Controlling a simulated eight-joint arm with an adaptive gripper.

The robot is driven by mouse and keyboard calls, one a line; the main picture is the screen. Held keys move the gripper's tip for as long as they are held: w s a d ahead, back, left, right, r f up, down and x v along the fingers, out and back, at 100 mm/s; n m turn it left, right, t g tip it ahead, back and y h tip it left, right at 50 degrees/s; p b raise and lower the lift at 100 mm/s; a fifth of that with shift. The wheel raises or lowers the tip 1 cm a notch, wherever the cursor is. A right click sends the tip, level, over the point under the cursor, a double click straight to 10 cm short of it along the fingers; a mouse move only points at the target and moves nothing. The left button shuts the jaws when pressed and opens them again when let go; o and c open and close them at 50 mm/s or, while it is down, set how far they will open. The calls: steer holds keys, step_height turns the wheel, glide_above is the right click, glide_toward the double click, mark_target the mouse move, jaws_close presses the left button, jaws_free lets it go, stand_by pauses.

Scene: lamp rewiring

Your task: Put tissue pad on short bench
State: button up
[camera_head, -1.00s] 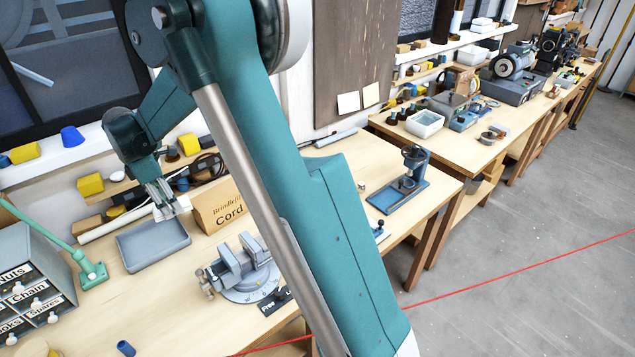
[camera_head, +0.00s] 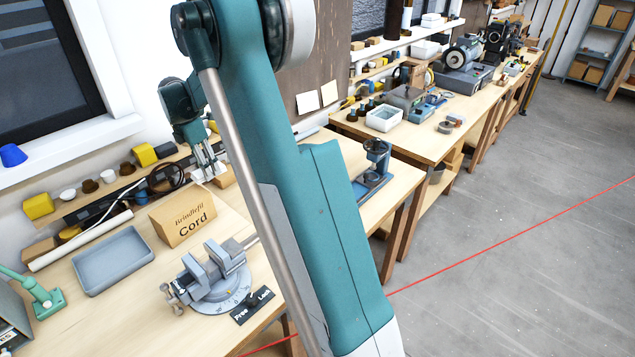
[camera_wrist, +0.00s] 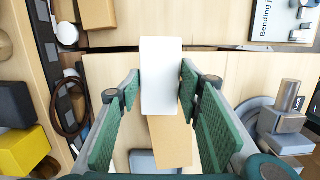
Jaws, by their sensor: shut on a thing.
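My gripper (camera_head: 208,172) is shut on the tissue pad, a white block that shows upright between the green fingers in the wrist view (camera_wrist: 161,75). In the head view the gripper hangs above the near wooden bench (camera_head: 120,310), behind the Cord box. In the wrist view a dark gap separates this bench from another wooden surface (camera_wrist: 220,25) farther along. A longer-looking bench (camera_head: 480,115) stands farther back. I cannot tell by looks which one is the short bench.
The Cord box (camera_head: 185,215), grey tray (camera_head: 113,260) and vise (camera_head: 215,275) stand on the near bench. A blue tool stand (camera_head: 373,175) is beyond my arm. Small items line the wall shelf (camera_head: 85,212). Bare wood shows around the gap in the wrist view.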

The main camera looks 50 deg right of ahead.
steer(key=b, duration=0.1)
glide_above(253, 198)
step_height(253, 198, down, 10)
steer(key=shift+a+r, duration=0.2)
steer(key=shift+w+f, duration=0.1)
steer(key=shift+f, duration=0.05)
steer(key=shift+f, duration=3)
steer(key=shift+f, duration=1.85)
steer(key=shift+f+b, duration=0.2)
steer(key=shift+b, duration=0.1)
steer(key=o, duration=0.8)
steer(key=shift+c, duration=0.2)
